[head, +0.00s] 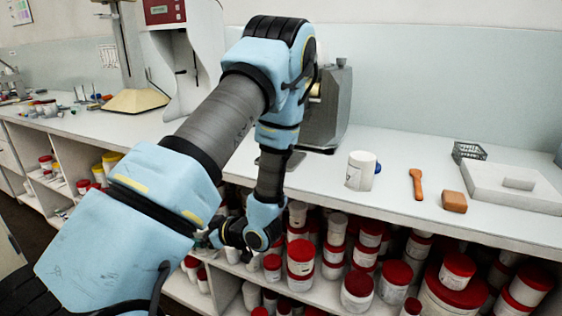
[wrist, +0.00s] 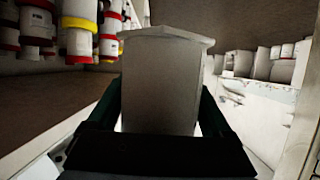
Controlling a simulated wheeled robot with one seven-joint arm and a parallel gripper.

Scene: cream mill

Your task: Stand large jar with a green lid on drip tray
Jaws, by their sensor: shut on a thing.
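My gripper (wrist: 160,108) is shut on a pale, grey-white container (wrist: 160,75), with a dark finger on each side of it in the wrist view. The container has straight sides and a wider rim at the top of that picture. No green lid shows on it, so I cannot tell if it is the large jar with a green lid. In the head view the gripper is low in front of the shelves, mostly hidden by my arm. I cannot pick out the drip tray with certainty.
On the counter are a white jar with a blue end (head: 360,171), an orange-brown spatula (head: 416,185), a brown block (head: 454,202), a black rack (head: 469,151) and a white slab (head: 510,190). A grey machine (head: 328,110) stands behind my arm. Red-lidded jars (head: 301,257) crowd the shelves below.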

